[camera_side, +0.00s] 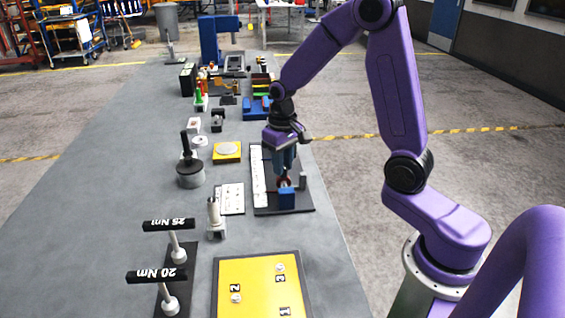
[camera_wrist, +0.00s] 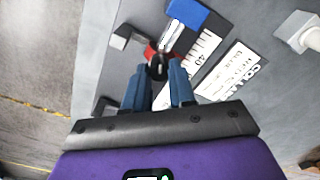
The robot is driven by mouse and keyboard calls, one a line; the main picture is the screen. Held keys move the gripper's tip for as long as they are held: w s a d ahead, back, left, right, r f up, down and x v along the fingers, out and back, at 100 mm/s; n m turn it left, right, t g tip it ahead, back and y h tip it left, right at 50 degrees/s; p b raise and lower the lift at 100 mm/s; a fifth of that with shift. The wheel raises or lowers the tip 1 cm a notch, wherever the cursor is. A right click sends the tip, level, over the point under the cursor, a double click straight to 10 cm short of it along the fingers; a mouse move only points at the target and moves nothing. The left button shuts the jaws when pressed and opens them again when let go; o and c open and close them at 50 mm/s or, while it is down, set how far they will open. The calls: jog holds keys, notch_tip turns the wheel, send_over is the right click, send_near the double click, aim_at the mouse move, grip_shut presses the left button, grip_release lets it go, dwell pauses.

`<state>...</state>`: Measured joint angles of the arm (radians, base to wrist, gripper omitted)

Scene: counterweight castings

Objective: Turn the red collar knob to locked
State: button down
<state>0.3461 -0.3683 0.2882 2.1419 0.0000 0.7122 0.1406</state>
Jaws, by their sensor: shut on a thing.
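The red collar knob (camera_side: 284,183) sits on a dark base plate (camera_side: 299,201), beside a blue block (camera_side: 287,198). In the wrist view a little of the red knob (camera_wrist: 150,50) shows just past my fingertips, with a silver shaft (camera_wrist: 172,36) running from it to the blue block (camera_wrist: 187,13). My gripper (camera_side: 284,174) points down from above, its blue-grey fingers shut on the knob; it also shows in the wrist view (camera_wrist: 158,70). The fingers hide most of the knob, so I cannot tell its turned position.
A white printed scale strip (camera_side: 258,178) lies along the plate's left side, with a white label card (camera_side: 231,198) beyond it. A grey post (camera_side: 303,180) stands right of the knob. Torque handles (camera_side: 169,225) and a yellow numbered board (camera_side: 258,284) stand nearer the camera.

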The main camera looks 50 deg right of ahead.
jog(key=shift+m, duration=2.2)
jog(key=shift+r, duration=0.1)
jog(key=c, duration=0.9)
grip_release()
jog(key=shift+c, duration=0.2)
notch_tip(320, 180, up, 17)
jog(key=shift+r, duration=0.2)
